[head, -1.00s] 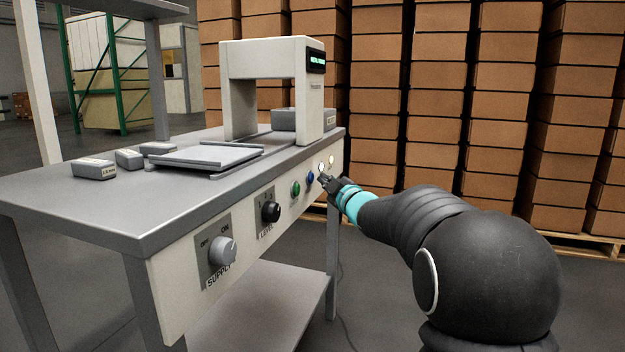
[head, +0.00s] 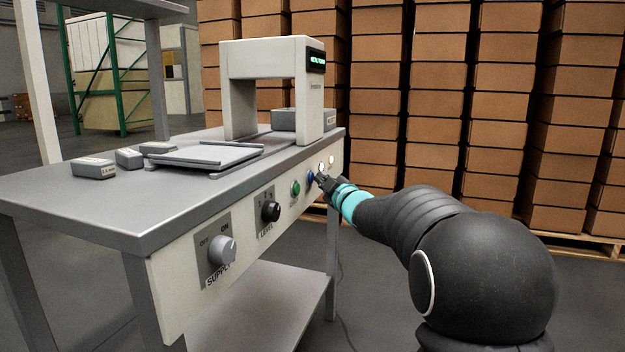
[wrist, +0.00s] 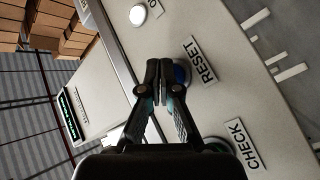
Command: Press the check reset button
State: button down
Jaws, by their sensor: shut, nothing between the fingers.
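The blue button (head: 310,177) is on the front panel of the grey bench, right of the green button (head: 295,188). In the wrist view the blue button (wrist: 183,75) is beside the RESET label (wrist: 200,60) and partly hidden by my fingers. The green button, mostly hidden there, is by the CHECK label (wrist: 243,145). My gripper (head: 318,180) is shut and empty, with its tips at the panel by the blue button. In the wrist view my gripper (wrist: 160,66) overlaps the button's edge; I cannot tell whether it touches.
A white button (head: 321,168) is just right of the blue one. A black LEVEL knob (head: 271,211) and grey SUPPLY knob (head: 223,250) are further left. The detector arch (head: 312,100) with a lit green display stands on the bench. Stacked boxes (head: 440,110) fill the background.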

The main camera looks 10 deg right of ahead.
jog(key=shift+w+a, duration=0.2)
jog(key=shift+a, duration=0.15)
dwell(0.4)
jog(key=shift+s+d, duration=0.1)
jog(key=shift+d, duration=0.05)
jog(key=shift+s+d, duration=0.35)
jog(key=shift+d, duration=0.2)
dwell(0.4)
jog(key=d, duration=0.1)
jog(key=s+d, duration=0.1)
jog(key=d, duration=0.1)
jog(key=s+d+p, duration=0.1)
jog(key=shift+s+d, duration=0.2)
jog(key=shift+s, duration=0.05)
dwell(0.6)
